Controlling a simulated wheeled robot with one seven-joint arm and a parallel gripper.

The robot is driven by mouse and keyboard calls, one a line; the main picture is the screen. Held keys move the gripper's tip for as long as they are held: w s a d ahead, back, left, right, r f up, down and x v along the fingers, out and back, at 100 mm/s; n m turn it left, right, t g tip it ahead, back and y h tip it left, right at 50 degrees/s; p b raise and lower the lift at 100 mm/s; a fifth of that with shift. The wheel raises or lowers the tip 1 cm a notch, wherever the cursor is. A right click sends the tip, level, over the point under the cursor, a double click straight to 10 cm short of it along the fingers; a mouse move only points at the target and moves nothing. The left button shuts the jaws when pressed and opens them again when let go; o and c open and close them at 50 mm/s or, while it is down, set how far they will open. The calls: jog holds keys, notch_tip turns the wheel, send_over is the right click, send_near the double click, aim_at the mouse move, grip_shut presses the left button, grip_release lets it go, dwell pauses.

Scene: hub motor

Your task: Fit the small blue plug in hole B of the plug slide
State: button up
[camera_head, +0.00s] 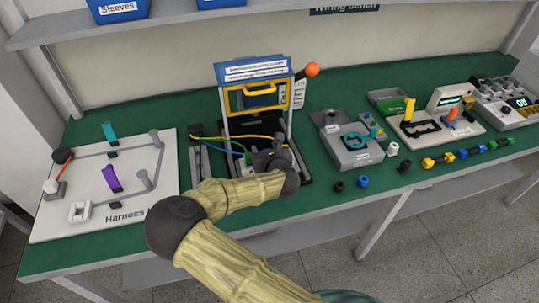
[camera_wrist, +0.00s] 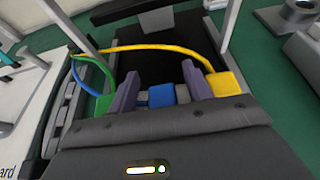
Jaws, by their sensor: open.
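My gripper (camera_wrist: 160,92) is open over the black base of the central fixture; in the head view my wrist and arm hide much of that area. A small blue block (camera_wrist: 160,95) shows between the fingers in the wrist view, with a grey piece (camera_wrist: 184,93) beside it. I cannot tell whether the fingers touch the block, or whether it is the small blue plug. In the head view a small blue round piece (camera_head: 362,181) stands on the table front, right of the fixture. I cannot identify the plug slide for certain, and no letter B is readable.
A yellow connector (camera_wrist: 225,85) and a green connector (camera_wrist: 104,105) flank the fingers, with yellow and blue wires arching behind. A tall frame (camera_head: 255,95) rises behind my gripper. The harness board (camera_head: 110,220) lies left; a grey block (camera_head: 355,155) and instruments stand right.

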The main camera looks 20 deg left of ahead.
jog(key=p+v, duration=1.3)
jog(key=v, duration=0.4)
jog(key=shift+r, duration=0.15)
jog(key=shift+s, duration=0.15)
dwell(1.0)
